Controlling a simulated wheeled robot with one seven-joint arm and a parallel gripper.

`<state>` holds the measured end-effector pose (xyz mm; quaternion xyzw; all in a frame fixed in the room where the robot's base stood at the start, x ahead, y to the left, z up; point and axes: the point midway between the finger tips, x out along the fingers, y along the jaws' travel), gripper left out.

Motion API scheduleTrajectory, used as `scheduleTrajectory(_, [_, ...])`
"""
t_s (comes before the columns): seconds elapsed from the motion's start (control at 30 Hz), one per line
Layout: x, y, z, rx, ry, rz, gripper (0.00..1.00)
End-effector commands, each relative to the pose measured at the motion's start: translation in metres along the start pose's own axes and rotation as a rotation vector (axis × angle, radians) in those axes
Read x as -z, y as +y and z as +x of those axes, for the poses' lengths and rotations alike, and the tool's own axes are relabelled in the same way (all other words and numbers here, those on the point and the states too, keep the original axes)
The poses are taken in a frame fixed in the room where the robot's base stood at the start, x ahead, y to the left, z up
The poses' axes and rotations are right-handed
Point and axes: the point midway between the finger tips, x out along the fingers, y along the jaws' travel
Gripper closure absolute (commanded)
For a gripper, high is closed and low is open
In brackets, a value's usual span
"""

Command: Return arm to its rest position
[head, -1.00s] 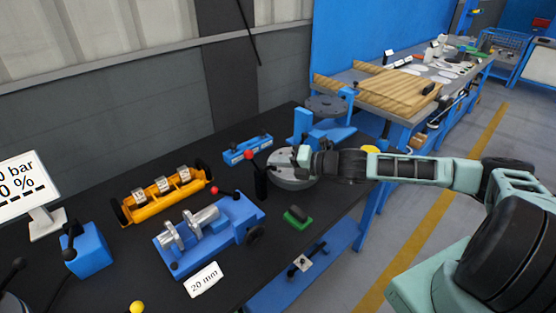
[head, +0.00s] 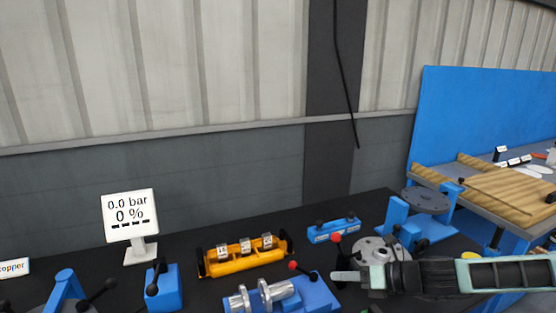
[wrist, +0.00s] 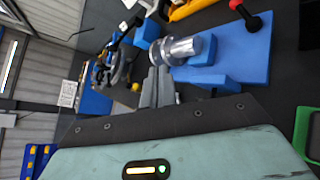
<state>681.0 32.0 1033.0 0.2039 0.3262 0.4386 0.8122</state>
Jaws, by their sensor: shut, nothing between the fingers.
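My gripper (head: 346,277) reaches in from the right in the head view, at the front right of the black bench. Its fingers point left and are together with nothing between them. They also show closed in the wrist view (wrist: 158,85). The grey flanged disc (head: 378,249) lies just behind the gripper and is partly covered by it. The blue fixture with a silver shaft (head: 262,296) is to the left of the fingers, and its blue base shows ahead in the wrist view (wrist: 235,55).
An orange rack (head: 245,259), a small blue block (head: 334,229) and a gauge screen (head: 130,217) reading 0.0 bar stand on the bench. A blue stand with a dark round plate (head: 427,199) is at the back right. A green piece (wrist: 308,135) shows at the wrist view's right edge.

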Motion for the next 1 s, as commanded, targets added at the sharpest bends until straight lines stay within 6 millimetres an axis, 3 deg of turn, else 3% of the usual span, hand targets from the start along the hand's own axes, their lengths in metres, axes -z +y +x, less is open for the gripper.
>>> scheduleTrajectory(0.1, [0.038, 0.037, 0.017, -0.085, 0.192, -0.315, 1.0])
scheduleTrajectory(0.2, [0.068, 0.063, 0.021, -0.173, 0.332, -0.568, 1.0])
scheduleTrajectory(0.5, [0.128, 0.118, -0.001, -0.501, 0.677, -1.282, 1.0])
scheduleTrajectory(0.7, [0.143, 0.147, -0.029, -0.754, 0.847, -1.716, 1.0])
scheduleTrajectory(1.0, [0.139, 0.197, -0.076, -1.16, 1.0, -2.302, 1.0])
